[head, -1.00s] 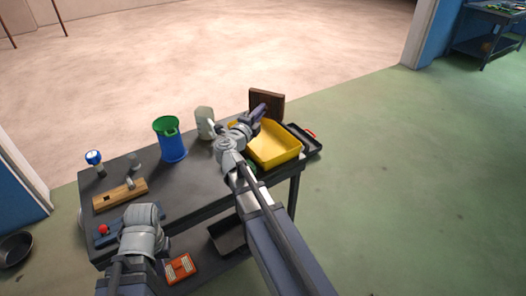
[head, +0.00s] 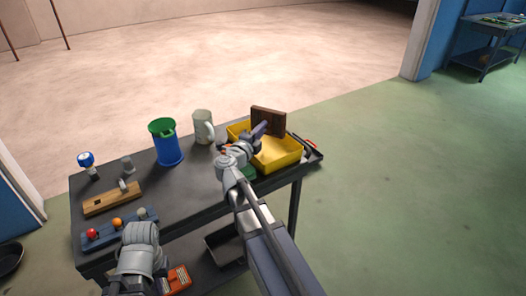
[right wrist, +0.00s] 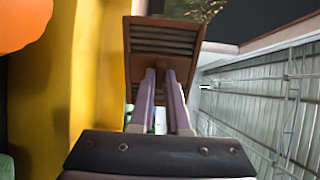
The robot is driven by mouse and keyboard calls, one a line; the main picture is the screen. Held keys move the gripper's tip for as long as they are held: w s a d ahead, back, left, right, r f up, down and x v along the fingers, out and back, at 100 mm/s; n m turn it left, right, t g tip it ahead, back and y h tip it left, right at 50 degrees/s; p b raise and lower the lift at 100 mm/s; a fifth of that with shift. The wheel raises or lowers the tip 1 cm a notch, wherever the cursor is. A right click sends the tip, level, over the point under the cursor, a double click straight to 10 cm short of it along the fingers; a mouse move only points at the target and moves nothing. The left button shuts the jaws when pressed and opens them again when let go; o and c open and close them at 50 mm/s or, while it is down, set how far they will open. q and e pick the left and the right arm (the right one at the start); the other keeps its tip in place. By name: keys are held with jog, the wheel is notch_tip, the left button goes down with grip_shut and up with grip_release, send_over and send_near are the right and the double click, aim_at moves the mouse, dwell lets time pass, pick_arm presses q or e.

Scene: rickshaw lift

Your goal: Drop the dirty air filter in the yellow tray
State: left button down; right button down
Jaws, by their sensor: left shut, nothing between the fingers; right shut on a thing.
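The dirty air filter (head: 268,121) is a brown-framed slab, held upright at the far side of the yellow tray (head: 286,160). In the right wrist view the pleated face of the filter (right wrist: 165,42) shows. My right gripper (head: 262,129) is shut on its edge; the fingers (right wrist: 168,90) meet the brown frame. The tray's yellow wall (right wrist: 45,105) stands left of the filter there. I cannot tell whether the filter touches the tray. My left gripper (head: 139,243) is low at the cart's near left, empty and shut, its fingertips mostly hidden.
The dark cart top (head: 195,178) carries a blue bin with a green rim (head: 167,142), a pale mug (head: 203,127), a wooden block (head: 112,198) and a blue rack with balls (head: 118,228). A dark tray (head: 312,152) lies right of the yellow one.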

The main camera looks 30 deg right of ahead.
jog(key=shift+f, duration=0.15)
jog(key=c, duration=0.8)
grip_release()
jog(key=v, duration=0.7)
jog(key=shift+s+a, duration=0.25)
jog(key=shift+a, duration=0.1)
